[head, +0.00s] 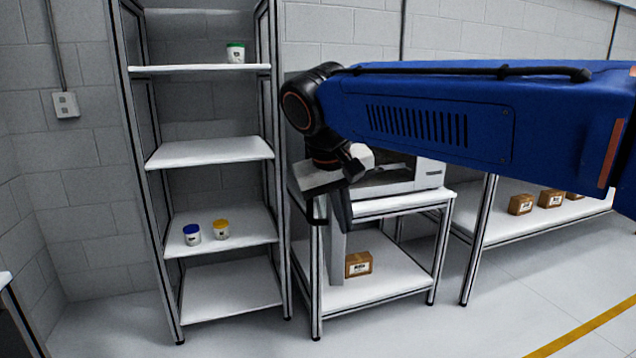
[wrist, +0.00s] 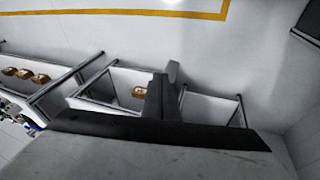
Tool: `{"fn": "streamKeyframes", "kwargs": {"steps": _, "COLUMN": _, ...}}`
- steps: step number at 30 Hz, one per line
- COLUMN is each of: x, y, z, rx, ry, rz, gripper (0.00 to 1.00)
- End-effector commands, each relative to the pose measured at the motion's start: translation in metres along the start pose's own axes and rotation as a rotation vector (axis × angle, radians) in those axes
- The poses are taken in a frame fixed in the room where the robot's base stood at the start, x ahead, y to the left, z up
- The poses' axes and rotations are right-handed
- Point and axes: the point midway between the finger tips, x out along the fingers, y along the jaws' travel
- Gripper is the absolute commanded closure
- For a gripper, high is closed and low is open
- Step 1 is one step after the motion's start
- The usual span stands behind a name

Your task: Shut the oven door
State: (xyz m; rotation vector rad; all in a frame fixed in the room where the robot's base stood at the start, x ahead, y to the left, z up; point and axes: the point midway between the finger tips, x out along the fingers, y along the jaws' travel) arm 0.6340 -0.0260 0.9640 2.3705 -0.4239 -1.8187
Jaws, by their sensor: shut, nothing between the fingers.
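The oven (head: 430,173) is a light grey box on top of a small white table, mostly hidden behind my arm and wrist. A dark, slanted area shows on its visible part; I cannot clearly make out the door or how far it is open. My gripper (head: 345,208) is in front of the oven's left side, pointing down, over the table's left end. Its dark fingers are together and empty; they also show shut in the wrist view (wrist: 162,98). I cannot tell whether they touch the oven. The oven is not clearly recognisable in the wrist view.
The small table (head: 395,205) has a cardboard box (head: 358,264) on its lower shelf. A tall shelf rack (head: 210,152) with small tubs stands close on the left. Another table (head: 530,225) with several boxes stands right. Open floor (head: 480,320) lies in front.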

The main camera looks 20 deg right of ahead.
Motion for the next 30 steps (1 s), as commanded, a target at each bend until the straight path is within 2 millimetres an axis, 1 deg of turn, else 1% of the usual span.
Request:
{"fn": "streamKeyframes", "kwargs": {"steps": 1, "x": -0.013, "y": -0.009, "z": -0.016, "rx": 0.007, "ry": 0.002, "rz": 0.027, "gripper": 1.00}}
{"fn": "streamKeyframes", "kwargs": {"steps": 3, "x": -0.032, "y": -0.018, "z": -0.035, "rx": 0.032, "ry": 0.008, "rz": 0.068, "gripper": 1.00}}
{"fn": "streamKeyframes", "kwargs": {"steps": 9, "x": -0.082, "y": -0.051, "z": -0.081, "rx": 0.119, "ry": 0.040, "rz": 0.180, "gripper": 1.00}}
{"fn": "streamKeyframes", "kwargs": {"steps": 12, "x": -0.102, "y": -0.068, "z": -0.096, "rx": 0.162, "ry": 0.060, "rz": 0.222, "gripper": 1.00}}
{"fn": "streamKeyframes", "kwargs": {"steps": 16, "x": -0.120, "y": -0.081, "z": -0.106, "rx": 0.206, "ry": 0.080, "rz": 0.258, "gripper": 1.00}}
{"fn": "streamKeyframes", "kwargs": {"steps": 20, "x": -0.127, "y": -0.087, "z": -0.110, "rx": 0.225, "ry": 0.089, "rz": 0.272, "gripper": 1.00}}
{"fn": "streamKeyframes", "kwargs": {"steps": 23, "x": -0.123, "y": -0.086, "z": -0.111, "rx": 0.229, "ry": 0.090, "rz": 0.275, "gripper": 1.00}}
{"fn": "streamKeyframes", "kwargs": {"steps": 26, "x": -0.112, "y": -0.082, "z": -0.111, "rx": 0.229, "ry": 0.088, "rz": 0.277, "gripper": 1.00}}
{"fn": "streamKeyframes", "kwargs": {"steps": 30, "x": -0.090, "y": -0.075, "z": -0.112, "rx": 0.228, "ry": 0.088, "rz": 0.276, "gripper": 1.00}}
